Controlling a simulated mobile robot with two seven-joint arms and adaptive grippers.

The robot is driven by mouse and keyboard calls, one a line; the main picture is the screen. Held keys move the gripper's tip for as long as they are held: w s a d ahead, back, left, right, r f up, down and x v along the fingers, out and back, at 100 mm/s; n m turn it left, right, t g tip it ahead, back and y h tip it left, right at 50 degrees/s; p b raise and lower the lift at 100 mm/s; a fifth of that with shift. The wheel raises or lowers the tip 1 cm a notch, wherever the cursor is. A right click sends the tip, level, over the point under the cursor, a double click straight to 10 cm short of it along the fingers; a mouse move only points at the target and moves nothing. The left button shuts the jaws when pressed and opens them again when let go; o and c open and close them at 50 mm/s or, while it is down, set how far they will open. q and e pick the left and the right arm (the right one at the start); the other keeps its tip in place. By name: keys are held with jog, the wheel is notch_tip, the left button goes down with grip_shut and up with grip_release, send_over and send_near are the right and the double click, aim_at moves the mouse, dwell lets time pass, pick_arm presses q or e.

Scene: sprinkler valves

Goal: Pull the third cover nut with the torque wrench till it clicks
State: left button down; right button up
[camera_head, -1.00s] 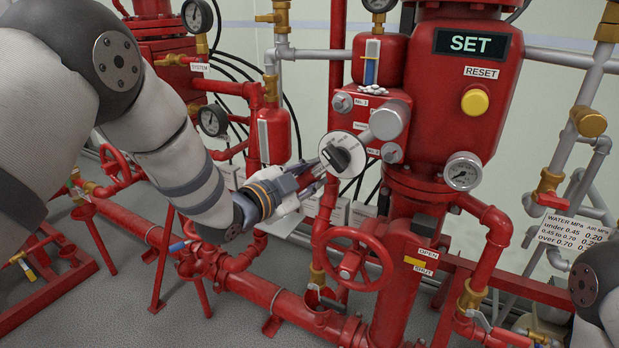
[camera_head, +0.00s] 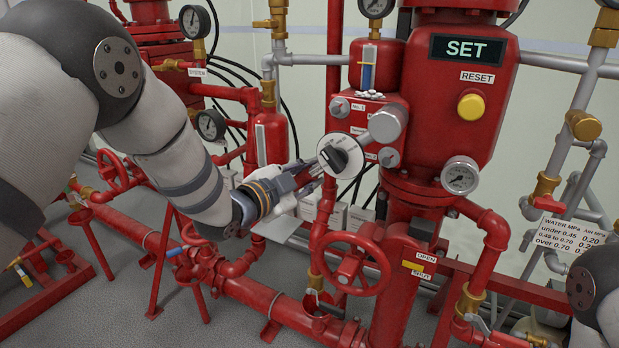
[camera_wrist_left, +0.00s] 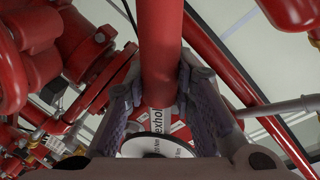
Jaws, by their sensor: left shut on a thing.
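In the left wrist view, the fingers (camera_wrist_left: 168,112) stand on both sides of a white, lettered disc (camera_wrist_left: 155,148). Two silver round fittings (camera_head: 340,107) (camera_head: 389,157) sit on the red cover, beside small number labels. My right gripper is not in view.
A large silver knob (camera_head: 385,123) sits just right of the dial. A yellow reset button (camera_head: 471,106) sits under the SET display (camera_head: 469,47). Red pipes crowd the space around my left arm.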

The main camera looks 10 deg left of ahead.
pick_arm(q)
jog(key=shift+w+a+r+m, duration=0.15)
jog(key=shift+a+r+m, duration=0.15)
jog(key=shift+r, duration=0.45)
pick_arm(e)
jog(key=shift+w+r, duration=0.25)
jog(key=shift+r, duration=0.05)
pick_arm(q)
jog(key=shift+a+r, duration=0.2)
jog(key=shift+r, duration=0.05)
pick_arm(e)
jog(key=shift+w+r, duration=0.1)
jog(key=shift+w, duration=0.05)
pick_arm(q)
jog(key=shift+w+a+r+m+p, duration=0.15)
jog(key=shift+a+r+m+p, duration=0.05)
jog(key=shift+r+m+p, duration=0.1)
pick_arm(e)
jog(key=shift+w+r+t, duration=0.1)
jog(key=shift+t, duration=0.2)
pick_arm(q)
jog(key=shift+a+y, duration=0.15)
jog(key=shift+y, duration=0.15)
jog(key=shift+a+r+m, duration=0.1)
jog(key=shift+r+m, duration=0.2)
jog(key=shift+r, duration=0.05)
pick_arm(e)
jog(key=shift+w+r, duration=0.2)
